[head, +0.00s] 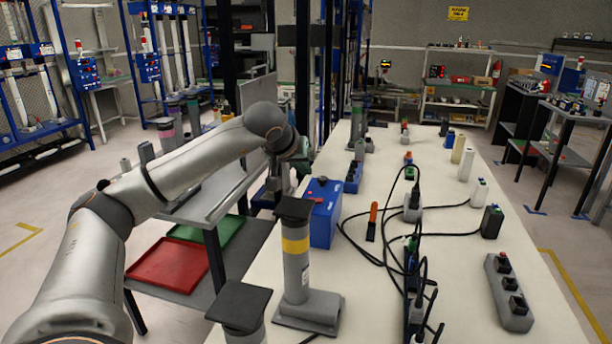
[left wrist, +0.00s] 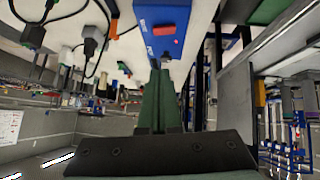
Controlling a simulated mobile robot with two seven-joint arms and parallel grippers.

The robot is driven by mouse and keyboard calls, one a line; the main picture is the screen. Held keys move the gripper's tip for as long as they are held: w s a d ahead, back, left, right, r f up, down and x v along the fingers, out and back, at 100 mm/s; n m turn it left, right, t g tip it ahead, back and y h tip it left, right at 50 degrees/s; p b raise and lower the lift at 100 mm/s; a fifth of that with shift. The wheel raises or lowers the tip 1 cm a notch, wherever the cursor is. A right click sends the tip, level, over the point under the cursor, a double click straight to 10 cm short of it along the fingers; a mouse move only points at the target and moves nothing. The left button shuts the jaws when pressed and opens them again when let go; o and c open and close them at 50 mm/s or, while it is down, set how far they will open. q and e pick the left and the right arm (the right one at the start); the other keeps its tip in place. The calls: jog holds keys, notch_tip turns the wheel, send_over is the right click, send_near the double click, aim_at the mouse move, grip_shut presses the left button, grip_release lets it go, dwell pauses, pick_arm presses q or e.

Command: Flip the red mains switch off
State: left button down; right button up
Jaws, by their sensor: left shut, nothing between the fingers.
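A blue box (head: 324,215) stands on the left edge of the white table. My left gripper (head: 284,180) is beside the box's left side, partly hidden in the head view. In the left wrist view its green fingers (left wrist: 160,76) are together and empty, pointing at the box's near edge; I cannot tell whether they touch it. My right gripper is not in view.
A grey post with a yellow band (head: 296,250) stands in front of the box. Black cables and plugs (head: 413,208) lie to its right, with an orange-handled item (head: 372,220) between. Red (head: 168,265) and green (head: 215,232) trays lie on a lower shelf at left.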

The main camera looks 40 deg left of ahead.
pick_arm(q)
send_over(320, 200)
jog(key=s, duration=0.3)
notch_tip(320, 200, down, 5)
jog(key=shift+w+a+f, duration=0.1)
jog(key=shift+w, duration=0.05)
jog(key=f, duration=0.2)
jog(key=shift+w+f+b, duration=0.25)
jog(key=shift+f+b, duration=0.05)
jog(key=shift+f, duration=0.8)
jog(key=shift+d, duration=0.2)
jog(key=shift+w+d+f, duration=0.1)
jog(key=shift+d+f, duration=0.1)
jog(key=shift+f, duration=0.25)
jog(key=shift+a, duration=0.15)
jog(key=shift+s+a+p, duration=0.3)
jog(key=shift+s+a, duration=0.15)
jog(key=shift+a, duration=0.2)
jog(key=shift+r, duration=0.1)
